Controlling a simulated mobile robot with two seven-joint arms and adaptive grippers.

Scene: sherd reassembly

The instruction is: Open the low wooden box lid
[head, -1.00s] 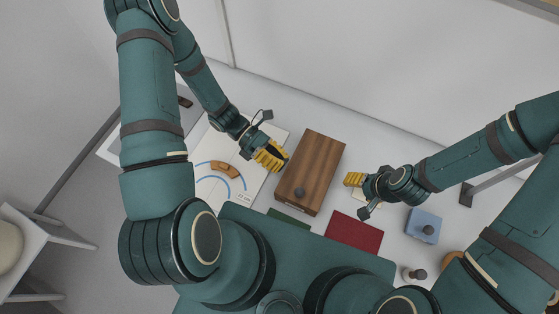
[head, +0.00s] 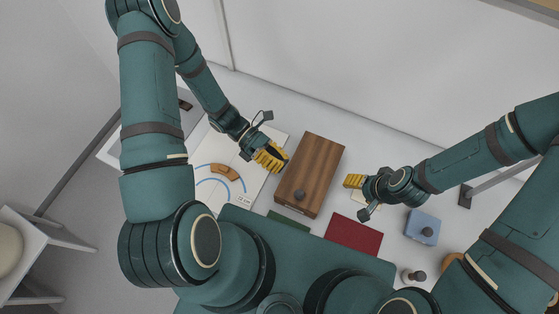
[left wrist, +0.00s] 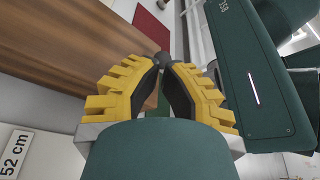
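The low wooden box (head: 318,165) sits on the pale table, its brown lid closed as far as I can see. A dark round knob (head: 299,194) is on the box near its front end. My left gripper (head: 280,155) is beside the box's left long side, apart from the knob. In the left wrist view the box (left wrist: 75,45) fills the upper left. The knob (left wrist: 162,60) shows beyond the yellow fingertips, with a narrow gap between the fingers and nothing held. My right gripper (head: 350,181) is to the right of the box; its finger gap is not clear.
A white board (head: 213,207) with blue arcs and a brown sherd (head: 225,172) lies left of the box. A red mat (head: 354,235), green mat (head: 288,221) and blue block with a dark knob (head: 420,219) lie in front and right.

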